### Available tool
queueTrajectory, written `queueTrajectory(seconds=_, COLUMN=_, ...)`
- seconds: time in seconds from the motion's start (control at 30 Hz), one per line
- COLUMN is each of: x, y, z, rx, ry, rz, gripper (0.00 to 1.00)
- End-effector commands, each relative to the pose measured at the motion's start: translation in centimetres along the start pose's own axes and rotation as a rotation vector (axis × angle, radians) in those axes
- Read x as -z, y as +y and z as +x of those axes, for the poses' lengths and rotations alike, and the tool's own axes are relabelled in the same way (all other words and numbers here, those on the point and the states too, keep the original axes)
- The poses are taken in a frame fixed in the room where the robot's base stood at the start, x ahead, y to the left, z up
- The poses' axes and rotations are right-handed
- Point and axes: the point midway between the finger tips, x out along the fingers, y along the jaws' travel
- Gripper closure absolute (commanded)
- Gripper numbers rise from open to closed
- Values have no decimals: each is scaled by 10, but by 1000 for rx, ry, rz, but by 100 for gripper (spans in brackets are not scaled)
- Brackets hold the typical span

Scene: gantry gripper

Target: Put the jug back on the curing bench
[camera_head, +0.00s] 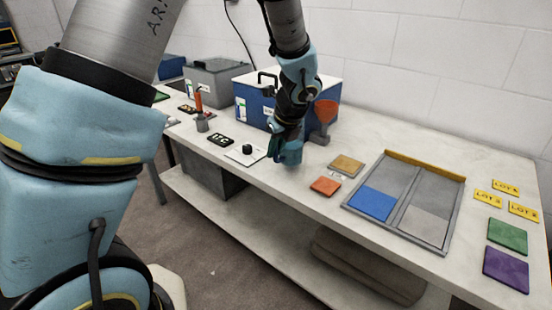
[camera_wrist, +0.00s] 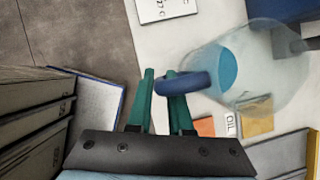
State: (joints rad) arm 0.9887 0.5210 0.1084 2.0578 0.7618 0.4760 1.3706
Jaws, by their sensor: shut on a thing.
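The jug is clear with a blue bottom and a blue handle. In the wrist view the jug (camera_wrist: 262,72) lies to the right of my gripper (camera_wrist: 163,80). The teal fingers are shut on its handle. In the head view my gripper (camera_head: 287,136) points down over the front part of the long white bench (camera_head: 405,138), with the jug (camera_head: 288,156) partly hidden by it. I cannot tell whether the jug's base touches the bench top. The bench top also shows in the wrist view (camera_wrist: 150,45).
Right of the jug lie an orange tile (camera_head: 325,186), a tan tile (camera_head: 347,163) and a grey-framed tray (camera_head: 447,215). A blue box (camera_head: 240,113) and an orange-topped funnel (camera_head: 325,108) stand behind. A plate with a black knob (camera_head: 245,156) lies left. The bench's front edge is close.

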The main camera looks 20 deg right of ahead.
Motion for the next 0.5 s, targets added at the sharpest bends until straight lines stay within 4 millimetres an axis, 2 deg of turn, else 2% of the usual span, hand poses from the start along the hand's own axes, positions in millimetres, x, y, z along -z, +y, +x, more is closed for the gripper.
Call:
queueTrajectory(seconds=0.2, x=12, y=1, z=26, rx=-2, ry=0, rz=2, gripper=100)
queueTrajectory(seconds=0.5, x=12, y=0, z=28, rx=0, ry=0, rz=-1, gripper=100)
